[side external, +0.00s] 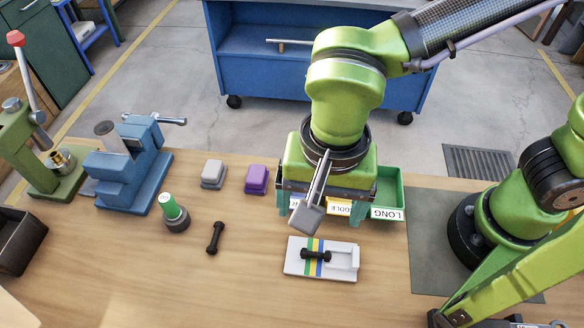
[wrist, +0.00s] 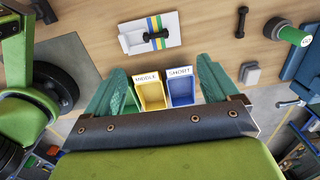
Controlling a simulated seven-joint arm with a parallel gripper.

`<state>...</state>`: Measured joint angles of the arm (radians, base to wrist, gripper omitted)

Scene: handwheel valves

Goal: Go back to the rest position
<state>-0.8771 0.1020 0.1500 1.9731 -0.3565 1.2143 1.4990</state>
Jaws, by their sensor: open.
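My gripper (side external: 321,212) is above the row of labelled bins at the back of the table, its two teal fingers wide apart and nothing between them. In the wrist view my gripper (wrist: 160,70) shows the same spread fingers. The yellow MIDDLE bin (wrist: 150,95) and blue SHORT bin (wrist: 181,90) look empty between the fingers. The green LONG bin (side external: 390,190) is partly hidden by my gripper. A white gauge plate (side external: 342,273) with coloured stripes lies in front, with a black dumbbell-shaped part (side external: 316,256) lying across the stripes.
Another black part (side external: 215,238) lies on bare wood. Nearby are a green-topped cylinder (side external: 173,211), a grey block (side external: 213,172) and a purple block (side external: 257,179). A blue vise (side external: 128,170) and a green press (side external: 50,170) stand left. The table front is clear.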

